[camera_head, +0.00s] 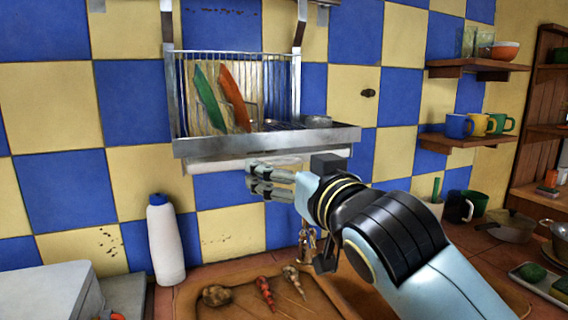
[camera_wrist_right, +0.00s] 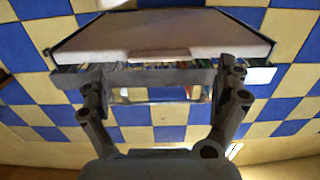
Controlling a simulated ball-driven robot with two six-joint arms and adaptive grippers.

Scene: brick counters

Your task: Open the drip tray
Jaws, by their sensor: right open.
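The drip tray (camera_head: 214,166) is a thin white panel under the metal dish rack (camera_head: 265,141) on the tiled wall. In the right wrist view its pale underside (camera_wrist_right: 165,35) fills the upper middle. My right gripper (camera_head: 252,178) is just below the tray's front edge in the head view and hides part of it. In the right wrist view my right gripper (camera_wrist_right: 163,80) has its two fingers wide apart, with nothing between them but the view of the rack edge and tiles. I cannot tell whether a finger touches the tray. My left gripper is not in view.
The rack holds a green plate (camera_head: 209,98) and an orange plate (camera_head: 235,96). A white bottle (camera_head: 166,243) stands on the counter at left. A wooden board (camera_head: 245,304) with vegetables lies below. Wall shelves with mugs (camera_head: 458,125) are at right.

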